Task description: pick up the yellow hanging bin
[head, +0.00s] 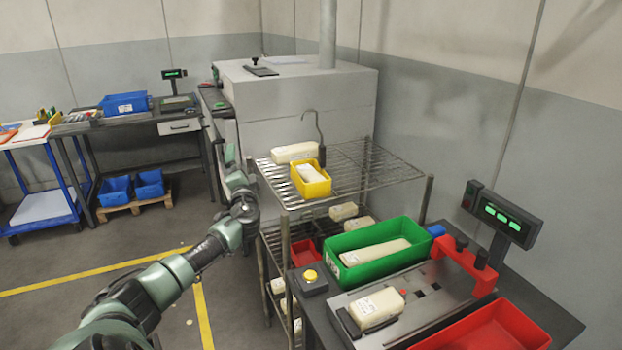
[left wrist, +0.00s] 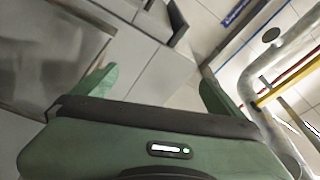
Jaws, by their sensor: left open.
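The yellow hanging bin (head: 316,189) sits on the top wire shelf (head: 372,180) in the head view, with a cream block inside it. A grey hook (head: 318,135) rises at the bin's back. My left gripper (head: 238,160) is left of the shelf and apart from the bin, pointing upward. In the left wrist view, my left gripper (left wrist: 155,85) is open and empty, its green fingers wide apart. The bin does not show in that view. My right gripper is not in view.
A cream block (head: 294,152) lies behind the bin. A green bin (head: 375,263), a red bin (head: 497,330) and a scale display (head: 505,222) stand on the bench in front. A big grey cabinet (head: 300,100) is behind the rack.

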